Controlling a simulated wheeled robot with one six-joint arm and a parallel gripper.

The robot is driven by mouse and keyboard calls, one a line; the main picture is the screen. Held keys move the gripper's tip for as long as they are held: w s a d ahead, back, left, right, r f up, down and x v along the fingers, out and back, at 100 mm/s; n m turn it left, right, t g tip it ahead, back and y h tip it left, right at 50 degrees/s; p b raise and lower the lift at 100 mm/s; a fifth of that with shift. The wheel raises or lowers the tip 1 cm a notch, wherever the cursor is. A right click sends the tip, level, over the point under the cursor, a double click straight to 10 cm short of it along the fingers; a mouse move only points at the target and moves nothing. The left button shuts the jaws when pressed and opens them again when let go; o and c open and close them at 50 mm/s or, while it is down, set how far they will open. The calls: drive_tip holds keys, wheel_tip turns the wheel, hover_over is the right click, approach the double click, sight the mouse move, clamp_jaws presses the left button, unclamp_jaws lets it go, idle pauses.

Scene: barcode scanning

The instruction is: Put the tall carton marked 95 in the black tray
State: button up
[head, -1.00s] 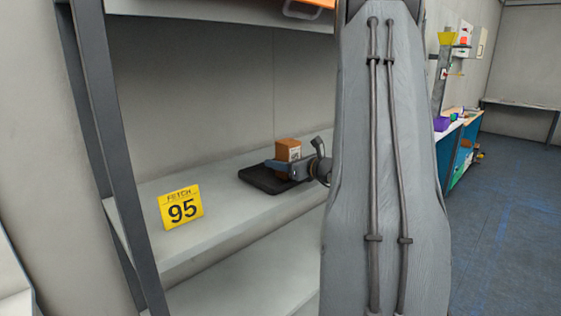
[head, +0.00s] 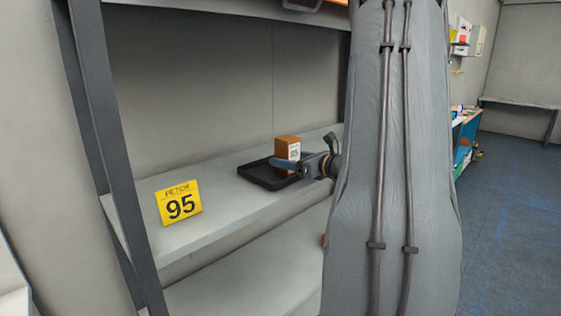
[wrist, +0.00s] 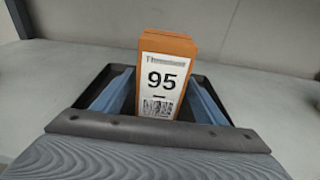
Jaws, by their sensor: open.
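The tall brown carton (head: 287,148) stands upright in the black tray (head: 258,177) on the shelf. In the wrist view the carton (wrist: 165,62) shows its white label with "95" and a code below it. The black tray (wrist: 222,92) shows around and behind it there. My gripper (head: 292,163) is at the carton from the right in the head view. Its two blue fingers (wrist: 158,100) are open, one on each side of the carton, with gaps visible on both sides. The carton's lower end is hidden behind the gripper body in the wrist view.
A yellow sign (head: 179,204) reading "FETCH 95" stands on the front left of the shelf (head: 225,205). A dark upright post (head: 112,150) is at the shelf's left end. The shelf between sign and tray is clear. An upper shelf (head: 235,12) is overhead.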

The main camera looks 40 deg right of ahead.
sight(294, 159)
drive_tip(key=s, duration=0.2)
drive_tip(key=s+b, duration=0.1)
drive_tip(key=s, duration=0.2)
drive_tip(key=s+r, duration=0.1)
drive_tip(key=s, duration=0.1)
drive_tip(key=shift+s+d+b, duration=0.25)
drive_tip(key=shift+s+b, duration=0.05)
drive_tip(key=shift+b, duration=0.05)
